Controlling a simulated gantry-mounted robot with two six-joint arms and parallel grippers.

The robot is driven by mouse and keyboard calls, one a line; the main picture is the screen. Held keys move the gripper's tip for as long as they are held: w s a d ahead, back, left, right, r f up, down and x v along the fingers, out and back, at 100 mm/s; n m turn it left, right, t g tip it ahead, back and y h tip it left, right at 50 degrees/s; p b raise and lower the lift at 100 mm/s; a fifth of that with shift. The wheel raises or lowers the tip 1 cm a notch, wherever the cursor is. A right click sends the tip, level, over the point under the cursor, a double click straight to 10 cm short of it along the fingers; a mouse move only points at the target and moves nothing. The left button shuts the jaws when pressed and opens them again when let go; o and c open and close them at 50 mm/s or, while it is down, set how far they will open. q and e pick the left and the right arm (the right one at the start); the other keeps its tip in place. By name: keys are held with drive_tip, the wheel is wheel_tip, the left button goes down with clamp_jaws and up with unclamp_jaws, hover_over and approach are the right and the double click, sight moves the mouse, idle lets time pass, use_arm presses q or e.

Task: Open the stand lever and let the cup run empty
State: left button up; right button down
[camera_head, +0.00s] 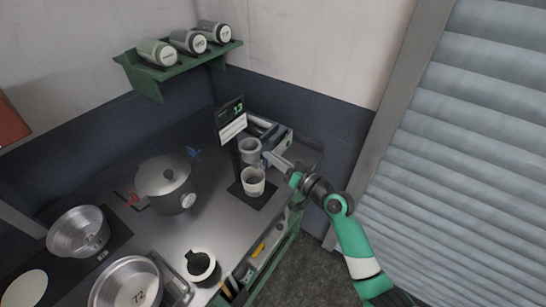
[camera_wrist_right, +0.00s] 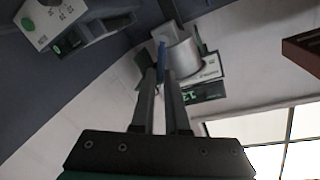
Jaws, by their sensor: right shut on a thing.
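The stand (camera_head: 238,155) is a dark post with a display reading 13 and a white label. A grey metal cup (camera_head: 250,148) is held in it, and it also shows in the wrist view (camera_wrist_right: 183,58). Below it a light cup (camera_head: 253,181) stands upright on a dark mat. My right gripper (camera_head: 268,157) reaches in from the right beside the upper cup. In the wrist view its fingers (camera_wrist_right: 160,75) are shut on the blue stand lever (camera_wrist_right: 161,52). The cups' contents and any flow between them cannot be made out. My left gripper is not in view.
A lidded pot (camera_head: 165,180) stands left of the stand. Metal pans (camera_head: 78,230) and a black-rimmed container (camera_head: 200,266) are nearer the front. A grey device (camera_head: 268,130) sits behind the stand. A green shelf (camera_head: 180,66) with several canisters hangs above.

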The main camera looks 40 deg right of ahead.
drive_tip(key=c, duration=0.9)
unclamp_jaws()
drive_tip(key=s, duration=0.6)
drive_tip(key=s+p, duration=0.1)
drive_tip(key=s, duration=0.4)
drive_tip(key=shift+s+r, duration=0.2)
drive_tip(key=shift+s, duration=0.15)
